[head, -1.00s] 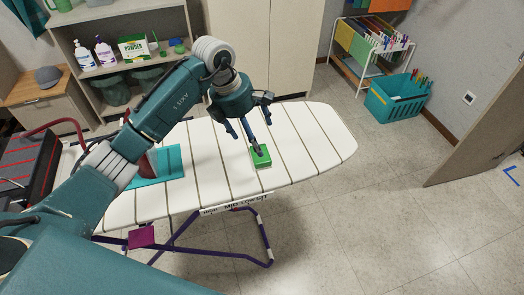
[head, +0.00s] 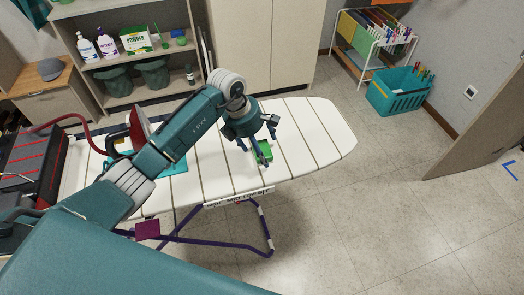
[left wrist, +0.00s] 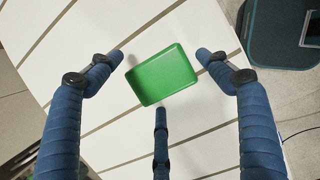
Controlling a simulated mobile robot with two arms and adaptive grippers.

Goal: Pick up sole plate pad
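A small green rectangular pad (head: 265,151) lies flat on the white slatted ironing board (head: 318,140). It also shows whole in the left wrist view (left wrist: 162,75). My left gripper (head: 257,154) is just over the pad and partly covers it in the head view. In the left wrist view its fingers (left wrist: 158,75) are spread, one on each side of the pad and a third at its near edge. Nothing is held. Whether the fingertips touch the pad is unclear. My right gripper is not in view.
An iron (head: 138,130) and a teal mat (head: 179,167) are on the board's left part, partly hidden by my arm. Shelves with bottles (head: 107,46) stand behind. A teal basket (head: 398,92) and a drying rack (head: 372,45) stand at the back right. The floor at right is clear.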

